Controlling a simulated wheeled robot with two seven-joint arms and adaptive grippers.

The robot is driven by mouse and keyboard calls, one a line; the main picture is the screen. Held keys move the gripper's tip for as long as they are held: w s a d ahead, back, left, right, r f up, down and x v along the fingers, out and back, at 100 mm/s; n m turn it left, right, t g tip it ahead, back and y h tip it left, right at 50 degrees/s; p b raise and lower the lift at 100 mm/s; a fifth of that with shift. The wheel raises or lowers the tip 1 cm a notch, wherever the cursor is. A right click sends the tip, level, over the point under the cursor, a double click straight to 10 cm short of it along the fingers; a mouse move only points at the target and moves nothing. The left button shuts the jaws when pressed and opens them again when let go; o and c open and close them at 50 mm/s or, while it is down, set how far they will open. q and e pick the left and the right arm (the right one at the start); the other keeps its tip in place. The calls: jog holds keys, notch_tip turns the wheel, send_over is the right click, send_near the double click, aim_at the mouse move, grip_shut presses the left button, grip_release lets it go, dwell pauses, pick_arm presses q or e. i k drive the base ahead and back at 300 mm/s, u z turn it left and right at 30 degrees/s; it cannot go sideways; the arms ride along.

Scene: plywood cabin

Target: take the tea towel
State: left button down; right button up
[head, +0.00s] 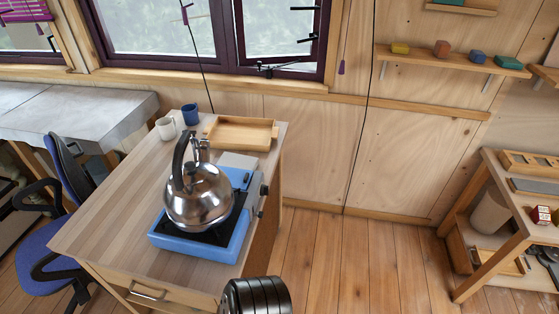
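A pale, flat, folded-looking piece (238,161) lies on the wooden table (120,215), between the blue stove and the wooden tray. It may be the tea towel, but it is too small to tell for sure, and its near part is hidden behind the stove and kettle. No other cloth shows on the table. Neither of my grippers shows; only a dark ribbed rounded part, probably of my own arm, rises at the bottom edge.
A steel kettle (198,203) stands on the blue stove (222,243). A wooden tray (240,134), a blue mug (190,114) and a white mug (166,128) are at the table's back. A blue chair (50,245) stands left, a shelf unit (490,245) right; floor between is clear.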

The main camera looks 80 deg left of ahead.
aim_at(228, 160)
jog(key=i, duration=1.15)
jog(key=u, duration=4.05)
